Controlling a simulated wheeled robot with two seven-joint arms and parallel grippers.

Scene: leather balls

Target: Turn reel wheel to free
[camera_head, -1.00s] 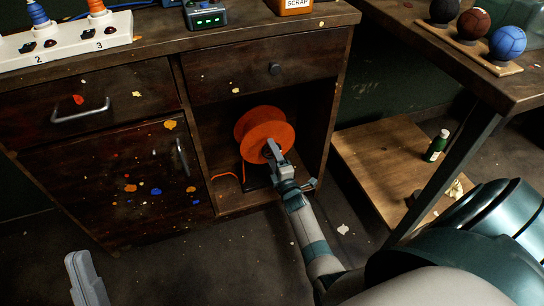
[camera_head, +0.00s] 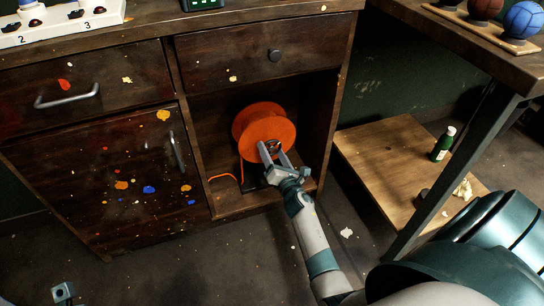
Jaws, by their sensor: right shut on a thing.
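The orange reel wheel (camera_head: 262,124) stands upright in the open niche of the wooden cabinet. An orange cord (camera_head: 222,178) runs from its lower left side. My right gripper (camera_head: 272,152) is at the lower front of the reel, with its fingers around a small part near the hub; the fingers hide most of that part. My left gripper (camera_head: 63,292) shows only partly at the bottom left, well away from the reel, and its fingers are not clear.
The niche walls and the drawer (camera_head: 262,65) above it surround the reel closely. A low wooden shelf (camera_head: 390,165) with a green bottle (camera_head: 443,143) is to the right. Balls (camera_head: 523,19) stand on the table at top right.

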